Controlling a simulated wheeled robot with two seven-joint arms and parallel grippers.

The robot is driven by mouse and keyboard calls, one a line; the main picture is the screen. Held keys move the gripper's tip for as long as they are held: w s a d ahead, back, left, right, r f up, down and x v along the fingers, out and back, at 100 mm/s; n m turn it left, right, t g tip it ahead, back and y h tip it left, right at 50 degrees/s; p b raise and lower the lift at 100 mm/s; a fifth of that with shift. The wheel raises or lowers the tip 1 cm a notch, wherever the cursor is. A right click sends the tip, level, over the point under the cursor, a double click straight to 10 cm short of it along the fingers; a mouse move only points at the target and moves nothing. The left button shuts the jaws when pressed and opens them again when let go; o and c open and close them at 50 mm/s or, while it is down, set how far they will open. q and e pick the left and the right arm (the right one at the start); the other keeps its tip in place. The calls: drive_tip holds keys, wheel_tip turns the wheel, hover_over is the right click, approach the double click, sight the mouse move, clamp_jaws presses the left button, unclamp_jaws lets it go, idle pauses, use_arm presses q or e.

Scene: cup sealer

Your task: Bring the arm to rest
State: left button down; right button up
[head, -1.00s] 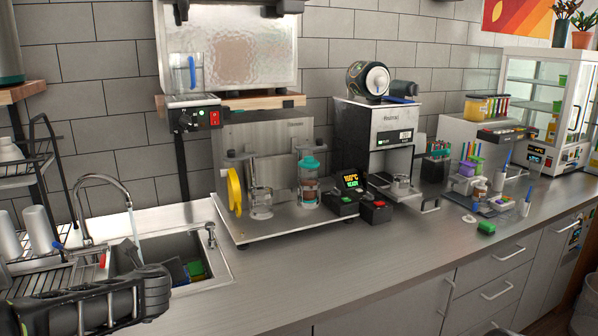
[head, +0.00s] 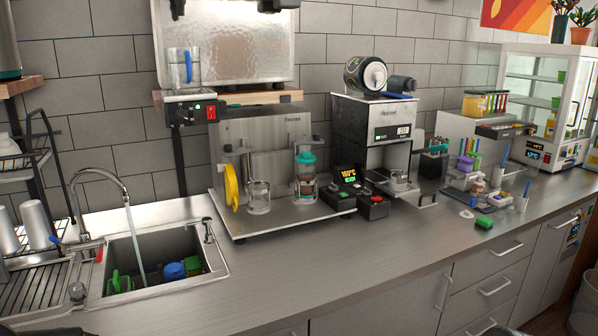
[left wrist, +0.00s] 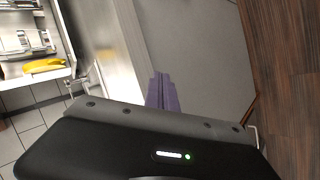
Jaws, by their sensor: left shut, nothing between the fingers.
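In the left wrist view my left gripper (left wrist: 162,92) shows as two purple fingers closed together, with nothing between them. It hangs over a plain grey surface, apart from any object. My right gripper is in neither view.
The steel counter (head: 330,262) is clear at the front. A machine tray (head: 285,218) holds a glass and a teal-lidded cup. Left is a sink (head: 165,290) with running water; right is a coffee machine (head: 372,125). A wooden floor (left wrist: 285,70) shows in the wrist view.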

use_arm(q)
drive_tip(key=s+d+f+m+g+h+b, duration=0.1)
drive_tip(key=s+d+f+m+g, duration=0.2)
drive_tip(key=s+f, duration=0.6)
drive_tip(key=s+d+f+m+g+h+b, duration=0.1)
drive_tip(key=s+d+f+m+g, duration=0.2)
drive_tip(key=s+d+f+m, duration=0.2)
drive_tip(key=s+d+f+m+g+h+b, duration=0.1)
drive_tip(key=s+d+f+m+g, duration=0.2)
drive_tip(key=s+f, duration=0.9)
drive_tip(key=s+d+m, duration=0.1)
drive_tip(key=s+m, duration=0.1)
drive_tip(key=s, duration=0.4)
drive_tip(key=shift+s+f+h, duration=0.25)
drive_tip(key=shift+f+h, duration=0.05)
drive_tip(key=shift+f, duration=0.05)
